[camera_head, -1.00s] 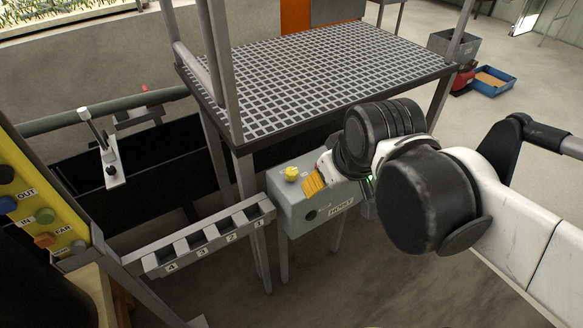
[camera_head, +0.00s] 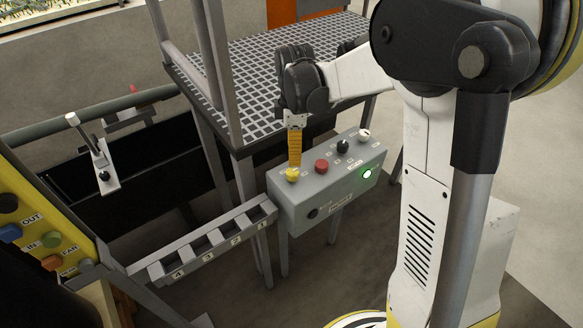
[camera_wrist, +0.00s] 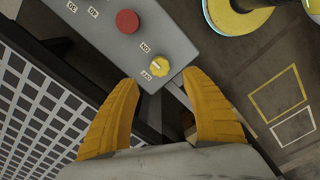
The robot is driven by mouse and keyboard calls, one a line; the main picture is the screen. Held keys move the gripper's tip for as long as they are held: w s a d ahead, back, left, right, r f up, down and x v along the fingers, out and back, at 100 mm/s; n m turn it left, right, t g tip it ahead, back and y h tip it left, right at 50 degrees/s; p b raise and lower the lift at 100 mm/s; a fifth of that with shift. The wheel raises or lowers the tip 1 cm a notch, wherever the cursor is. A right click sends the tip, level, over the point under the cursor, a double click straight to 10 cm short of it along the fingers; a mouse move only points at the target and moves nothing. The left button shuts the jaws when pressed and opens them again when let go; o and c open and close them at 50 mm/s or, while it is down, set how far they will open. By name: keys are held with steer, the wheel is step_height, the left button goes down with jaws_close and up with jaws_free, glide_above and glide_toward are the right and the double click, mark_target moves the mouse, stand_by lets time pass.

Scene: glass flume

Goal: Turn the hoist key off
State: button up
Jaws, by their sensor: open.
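The hoist box (camera_head: 330,196) is a grey control box on legs beside the grating platform. A yellow knob (camera_head: 292,174) sits at its left end. It also shows in the wrist view (camera_wrist: 160,66), with a pale pointer mark and small labels, apparently ON and OFF, next to it. My gripper (camera_head: 294,160) points down just above this knob. In the wrist view my gripper (camera_wrist: 160,80) is open, with one orange finger on each side of the knob and nothing between them. I cannot tell whether the fingers touch it.
The box also has a red button (camera_head: 321,166), a black knob (camera_head: 343,146), a pale knob (camera_head: 364,135) and a lit green lamp (camera_head: 367,173). A numbered rack (camera_head: 205,240) stands left of it. The platform (camera_head: 290,60) lies behind.

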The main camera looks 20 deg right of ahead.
mark_target(294, 171)
step_height(294, 171, down, 9)
steer(key=b, duration=0.3)
steer(key=shift+r, duration=0.15)
steer(key=c, duration=1.2)
